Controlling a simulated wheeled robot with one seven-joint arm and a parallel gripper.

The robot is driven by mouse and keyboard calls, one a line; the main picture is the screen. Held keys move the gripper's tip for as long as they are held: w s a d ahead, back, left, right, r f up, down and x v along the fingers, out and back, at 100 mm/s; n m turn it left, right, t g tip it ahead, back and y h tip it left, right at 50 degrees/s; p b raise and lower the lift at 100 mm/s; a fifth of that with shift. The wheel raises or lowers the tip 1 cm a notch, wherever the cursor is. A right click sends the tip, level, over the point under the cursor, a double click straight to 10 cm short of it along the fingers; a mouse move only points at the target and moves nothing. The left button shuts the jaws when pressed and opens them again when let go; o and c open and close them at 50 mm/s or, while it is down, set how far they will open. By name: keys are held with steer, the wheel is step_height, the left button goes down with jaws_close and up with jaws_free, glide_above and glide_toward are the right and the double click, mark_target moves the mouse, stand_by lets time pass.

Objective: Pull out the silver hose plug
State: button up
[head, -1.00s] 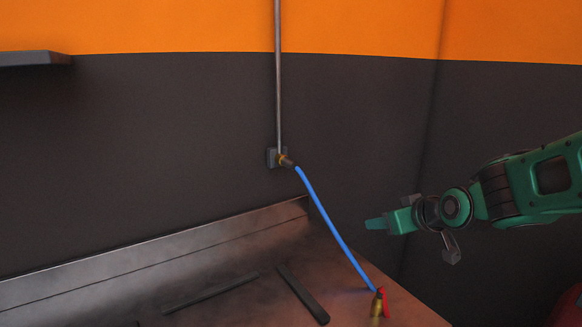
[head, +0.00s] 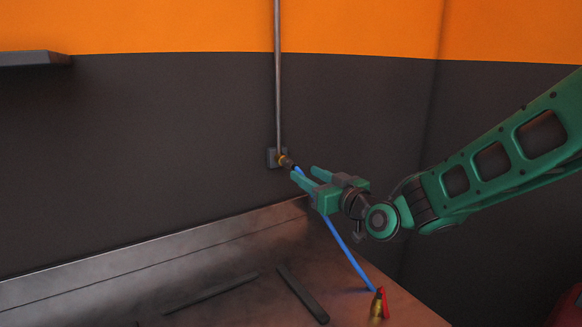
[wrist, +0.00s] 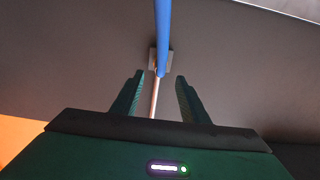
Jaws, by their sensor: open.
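The hose plug (head: 288,163) sits in the brass fitting (head: 281,159) at the wall, with the blue hose (head: 350,256) running from it down to the bench. It looks dark and small, so its silver colour cannot be made out. My gripper (head: 306,172) is open and points at the plug, its fingertips close to the hose's upper end. In the wrist view the fingers (wrist: 157,82) stand apart with nothing gripped. There the blue hose (wrist: 163,30) comes down between and beyond them, covering most of the plug.
A thin metal pipe (head: 278,80) runs up the wall from the grey wall plate (head: 271,157). A brass fitting with a red handle (head: 378,303) stands on the bench (head: 230,295). Two dark bars, one of them here (head: 302,293), lie on it. A shelf (head: 35,59) is at upper left.

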mark_target(296, 169)
steer(key=shift+x, duration=4.45)
steer(key=shift+a, duration=0.1)
jaws_close()
steer(key=shift+v, duration=3.05)
steer(key=shift+w, duration=0.1)
